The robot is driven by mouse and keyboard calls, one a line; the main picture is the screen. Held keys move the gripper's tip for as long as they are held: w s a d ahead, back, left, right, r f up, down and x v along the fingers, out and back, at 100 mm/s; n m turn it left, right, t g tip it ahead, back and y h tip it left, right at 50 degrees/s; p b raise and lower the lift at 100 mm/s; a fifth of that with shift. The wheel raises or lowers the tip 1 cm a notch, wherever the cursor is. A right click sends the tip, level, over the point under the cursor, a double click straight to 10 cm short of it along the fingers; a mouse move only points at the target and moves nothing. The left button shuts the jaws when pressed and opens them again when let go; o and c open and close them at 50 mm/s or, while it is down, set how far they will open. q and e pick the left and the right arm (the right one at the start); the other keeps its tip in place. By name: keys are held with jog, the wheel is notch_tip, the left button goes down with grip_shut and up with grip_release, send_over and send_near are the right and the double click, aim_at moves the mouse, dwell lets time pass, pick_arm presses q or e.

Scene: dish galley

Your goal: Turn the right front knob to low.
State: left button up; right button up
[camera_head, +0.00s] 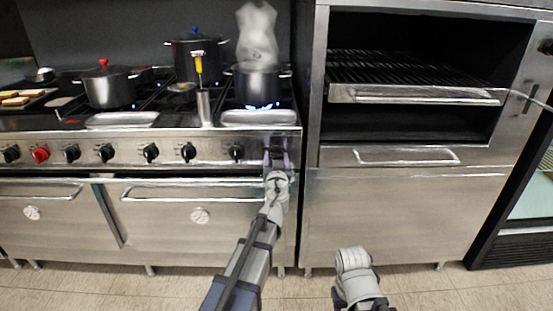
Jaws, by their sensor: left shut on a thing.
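A row of knobs runs along the front panel of the steel range (130,136). Most are black and one is red. My left gripper (276,152) is at the right end of this row, shut on the rightmost knob, the right front knob. The fingers and wrist hide most of that knob, so its pointer setting cannot be read. A dark pot (256,84) stands on the right front burner, with blue flames (262,106) under it and steam above. My right arm shows low at centre right; its gripper is not visible.
A black knob (236,152) sits just left of my left gripper. Oven door handles (190,196) jut out below the panel. A steel broiler cabinet (400,215) stands close on the right. More pots (108,88) stand on the range.

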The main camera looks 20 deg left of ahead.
pick_arm(q)
jog(key=m, duration=0.4)
jog(key=shift+m, duration=2.5)
jog(key=o, duration=1.3)
jog(key=shift+o, duration=0.2)
jog(key=shift+s, duration=0.15)
jog(key=v, duration=0.7)
jog(key=shift+s, duration=0.3)
jog(key=shift+r, duration=0.1)
